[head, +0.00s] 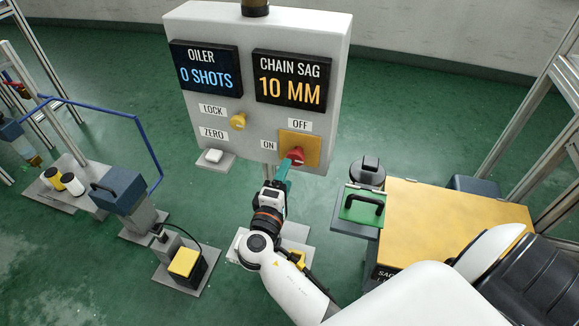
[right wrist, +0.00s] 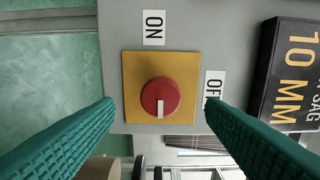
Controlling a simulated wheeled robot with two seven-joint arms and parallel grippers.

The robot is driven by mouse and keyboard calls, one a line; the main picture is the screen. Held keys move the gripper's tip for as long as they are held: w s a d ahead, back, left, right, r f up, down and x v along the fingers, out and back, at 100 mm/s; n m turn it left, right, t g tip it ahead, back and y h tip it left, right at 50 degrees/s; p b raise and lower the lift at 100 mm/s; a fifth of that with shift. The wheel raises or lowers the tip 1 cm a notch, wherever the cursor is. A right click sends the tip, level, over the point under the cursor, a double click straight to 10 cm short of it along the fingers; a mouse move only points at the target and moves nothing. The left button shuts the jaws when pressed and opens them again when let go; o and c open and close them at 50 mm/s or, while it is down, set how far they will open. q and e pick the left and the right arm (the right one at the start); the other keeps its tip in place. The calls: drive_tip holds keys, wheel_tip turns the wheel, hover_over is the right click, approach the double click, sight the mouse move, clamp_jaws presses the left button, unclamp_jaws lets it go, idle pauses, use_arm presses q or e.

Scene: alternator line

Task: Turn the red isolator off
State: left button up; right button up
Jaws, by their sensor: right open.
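The red isolator (head: 295,156) is a round red knob on a yellow plate on the grey panel, with ON to its left and OFF above in the head view. In the right wrist view the knob (right wrist: 160,92) faces me, turned sideways; its white mark points to the side away from the ON label (right wrist: 153,27). The OFF label (right wrist: 213,84) is partly hidden by a finger. My right gripper (head: 283,168) is open, its teal fingers (right wrist: 160,105) appearing on either side of the knob; I cannot tell whether they touch it. My left gripper is out of view.
The grey panel (head: 180,22) also carries two displays, a yellow LOCK knob (head: 238,121) and a white ZERO button (head: 213,156). Small stands are on the left.

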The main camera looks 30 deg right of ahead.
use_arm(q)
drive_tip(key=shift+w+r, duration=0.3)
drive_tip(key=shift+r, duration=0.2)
use_arm(e)
drive_tip(key=v, duration=0.7)
drive_tip(key=s+d+f+m+g+y, duration=0.1)
drive_tip(key=s+f+g+y, duration=0.2)
drive_tip(key=f, duration=0.7)
drive_tip(key=s+d+f+g+y, duration=0.15)
drive_tip(key=s+f+y, duration=0.25)
drive_tip(key=f, duration=0.6)
drive_tip(key=s+a+f+m+g+y, duration=0.3)
drive_tip(key=s+f+m+g+y, duration=0.3)
drive_tip(key=s+f, duration=0.5)
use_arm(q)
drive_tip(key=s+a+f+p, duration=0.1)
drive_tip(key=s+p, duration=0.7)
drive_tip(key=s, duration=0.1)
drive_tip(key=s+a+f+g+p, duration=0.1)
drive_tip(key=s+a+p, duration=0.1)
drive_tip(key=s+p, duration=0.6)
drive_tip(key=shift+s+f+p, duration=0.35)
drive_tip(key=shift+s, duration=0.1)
use_arm(e)
drive_tip(key=s+d+f+n, duration=0.1)
drive_tip(key=s+d+f, duration=0.1)
drive_tip(key=s, duration=1.6)
drive_tip(key=shift+d+f+y, duration=0.25)
drive_tip(key=shift+f+y, duration=0.15)
drive_tip(key=shift+f, duration=0.1)
